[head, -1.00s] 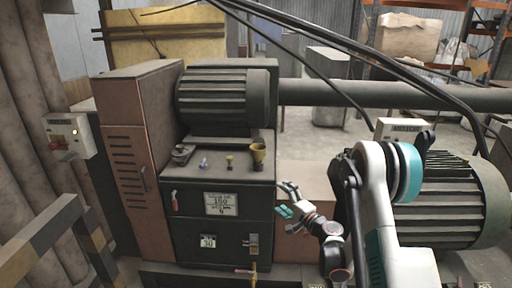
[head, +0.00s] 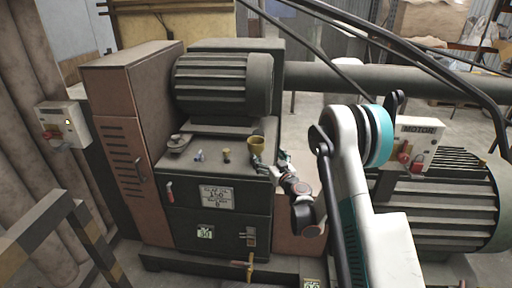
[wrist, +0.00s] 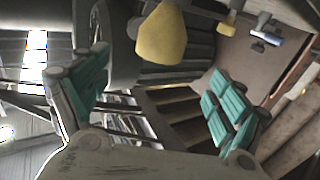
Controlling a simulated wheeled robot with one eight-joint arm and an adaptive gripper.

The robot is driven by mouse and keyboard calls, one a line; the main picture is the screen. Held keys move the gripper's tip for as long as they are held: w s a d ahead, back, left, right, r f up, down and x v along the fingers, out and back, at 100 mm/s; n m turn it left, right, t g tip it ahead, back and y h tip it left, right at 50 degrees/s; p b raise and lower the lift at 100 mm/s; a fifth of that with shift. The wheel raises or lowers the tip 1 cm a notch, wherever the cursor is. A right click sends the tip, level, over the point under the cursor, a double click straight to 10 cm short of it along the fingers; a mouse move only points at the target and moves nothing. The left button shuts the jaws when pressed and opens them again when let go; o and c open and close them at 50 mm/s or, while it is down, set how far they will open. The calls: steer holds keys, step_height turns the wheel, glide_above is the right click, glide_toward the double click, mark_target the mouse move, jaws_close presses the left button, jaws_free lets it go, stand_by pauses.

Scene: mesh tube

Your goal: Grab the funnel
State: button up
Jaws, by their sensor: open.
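The funnel (head: 257,144) is a small yellow-brown cup standing at the right back of the top of a dark machine cabinet. In the wrist view the funnel (wrist: 162,36) shows large at the top, slightly left of centre. My gripper (head: 284,164) is at the cabinet's right edge, just right of the funnel in the head view. In the wrist view my gripper (wrist: 158,72) has its teal-padded fingers wide apart, with nothing between the pads. The funnel appears beyond the fingertips, apart from them. The gripper's fingers are small and partly hidden by my wrist in the head view.
Left of the funnel on the cabinet top (head: 215,168) stand a small brass fitting (head: 227,155), a blue-grey fitting (head: 199,155) and a grey cap (head: 178,142). A ribbed motor (head: 222,85) rises behind. A large pipe (head: 400,78) and a second ribbed motor (head: 450,205) lie right.

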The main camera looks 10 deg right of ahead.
mark_target(256, 143)
steer(key=b+x, duration=0.1)
steer(key=x, duration=0.6)
steer(key=b+x, duration=0.1)
steer(key=x, duration=0.3)
steer(key=shift+w+a+f, duration=0.1)
steer(key=shift+f, duration=0.05)
steer(key=shift+w+b, duration=0.3)
steer(key=shift+w, duration=0.15)
steer(key=c, duration=1.2)
